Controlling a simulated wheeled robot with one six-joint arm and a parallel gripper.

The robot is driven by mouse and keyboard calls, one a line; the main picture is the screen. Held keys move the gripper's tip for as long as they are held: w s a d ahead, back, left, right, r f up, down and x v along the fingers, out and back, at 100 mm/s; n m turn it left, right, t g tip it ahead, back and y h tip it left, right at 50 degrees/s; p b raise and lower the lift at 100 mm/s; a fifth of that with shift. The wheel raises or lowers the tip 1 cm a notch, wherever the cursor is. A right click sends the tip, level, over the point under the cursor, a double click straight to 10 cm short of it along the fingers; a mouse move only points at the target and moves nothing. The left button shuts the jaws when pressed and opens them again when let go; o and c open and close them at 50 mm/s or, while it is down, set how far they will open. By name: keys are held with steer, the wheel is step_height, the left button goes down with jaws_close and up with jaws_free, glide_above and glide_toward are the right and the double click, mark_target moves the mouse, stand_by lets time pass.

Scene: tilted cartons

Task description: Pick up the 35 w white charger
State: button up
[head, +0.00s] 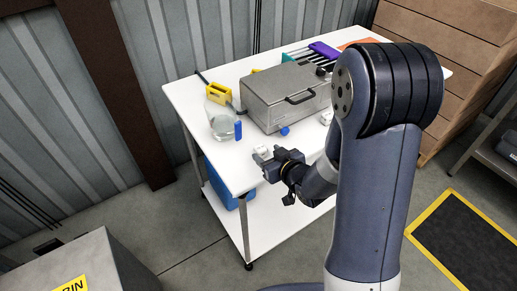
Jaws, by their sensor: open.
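A small white block-like thing (263,151), which may be the white charger, lies near the front left edge of the white table. My gripper (268,161) is open right at it, low over the table edge. The picture is too small to tell whether the fingers are around the thing or just in front of it. Another small white thing (326,118) lies by the right front of the metal case, partly hidden by my arm. I cannot read a wattage on either.
A metal case (284,95) with a handle stands behind my gripper on the table (185,91). A clear jar (222,122), a blue block (238,130), a blue cylinder (285,131) and a yellow thing (218,92) are nearby. My arm hides the table's right part.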

mark_target(258, 147)
steer(key=shift+p+x, duration=0.8)
steer(key=shift+x, duration=2.65)
steer(key=shift+f, duration=0.1)
steer(key=shift+c, duration=0.6)
steer(key=c, duration=1)
steer(key=shift+o, duration=0.2)
